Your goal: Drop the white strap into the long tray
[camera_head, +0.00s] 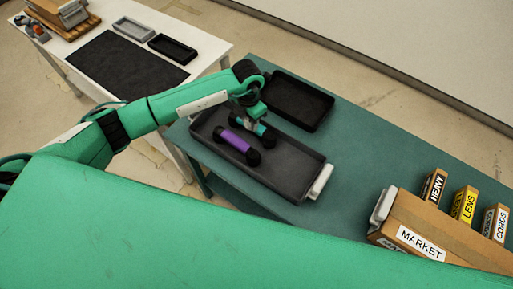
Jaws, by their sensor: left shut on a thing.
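The long tray (290,188) is dark grey and lies on the green table. A purple piece with black ends (237,146) lies in it. My left gripper (259,127) reaches down over the tray's far left part, just behind the purple piece. It is shut on a small piece with dark ends and a whitish middle (248,122), which looks like the white strap. The fingers hide part of it. I cannot tell whether it touches the tray floor. My right gripper is out of view.
A smaller black tray (298,101) stands behind the long tray. A white block (320,181) sits at the long tray's right end. A cardboard box marked MARKET (425,232) and several labelled boxes (464,205) stand at the right. A white table (205,32) stands at the left.

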